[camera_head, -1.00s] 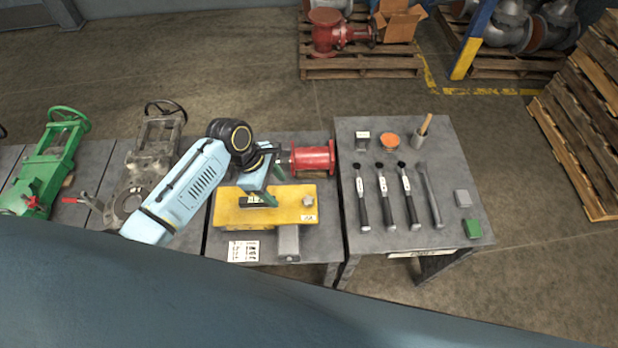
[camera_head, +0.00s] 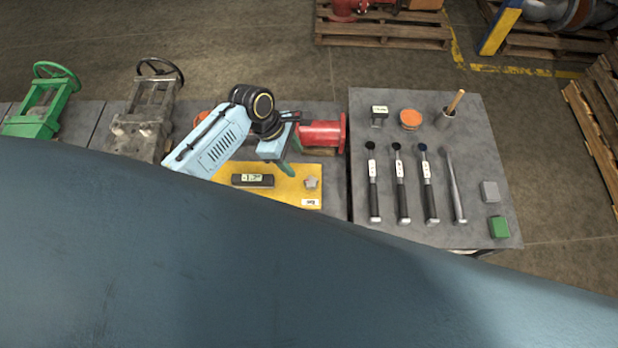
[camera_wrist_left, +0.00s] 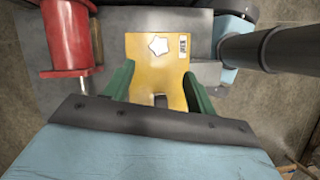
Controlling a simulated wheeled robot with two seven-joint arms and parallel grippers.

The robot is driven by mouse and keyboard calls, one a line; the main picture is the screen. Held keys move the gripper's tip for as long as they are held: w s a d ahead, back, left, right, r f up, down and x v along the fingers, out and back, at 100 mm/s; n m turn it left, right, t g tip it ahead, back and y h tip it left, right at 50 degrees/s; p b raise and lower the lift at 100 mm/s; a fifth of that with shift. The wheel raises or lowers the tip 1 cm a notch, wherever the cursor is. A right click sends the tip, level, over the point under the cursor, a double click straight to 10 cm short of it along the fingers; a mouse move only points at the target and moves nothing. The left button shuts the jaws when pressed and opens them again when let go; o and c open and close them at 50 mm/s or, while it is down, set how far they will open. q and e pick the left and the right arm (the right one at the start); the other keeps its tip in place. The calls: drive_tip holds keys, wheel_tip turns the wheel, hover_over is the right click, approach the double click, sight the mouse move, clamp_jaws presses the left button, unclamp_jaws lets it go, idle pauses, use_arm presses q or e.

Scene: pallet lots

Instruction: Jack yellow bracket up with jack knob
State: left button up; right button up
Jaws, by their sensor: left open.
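The yellow bracket (camera_head: 282,192) lies on the grey bench in the head view, with a dark display unit (camera_head: 252,180) on its top. The jack knob (camera_head: 311,182), a pale star-shaped knob, sits near its right end. In the left wrist view the knob (camera_wrist_left: 158,46) shows on the bracket (camera_wrist_left: 150,70), beyond my fingertips. My left gripper (camera_head: 284,162) is above the bracket's far edge, and its green fingers (camera_wrist_left: 158,80) are spread apart with nothing between them. The knob is apart from the fingers. The bracket's near side is hidden by my own body in the head view. My right gripper is not in view.
A red flanged part (camera_head: 322,135) lies just behind the bracket, close to my left gripper. A second table (camera_head: 490,150) at the right holds several tools, a cup and small blocks. Grey (camera_head: 145,115) and green (camera_head: 40,110) valves stand at the left.

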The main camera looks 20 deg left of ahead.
use_arm(q)
drive_tip(key=b+x, duration=0.2)
drive_tip(key=x, duration=0.8)
drive_tip(key=shift+b, duration=0.4)
drive_tip(key=shift+d+f, duration=0.15)
drive_tip(key=shift+f, duration=0.4)
drive_tip(key=c, duration=1)
drive_tip(key=shift+m, duration=0.3)
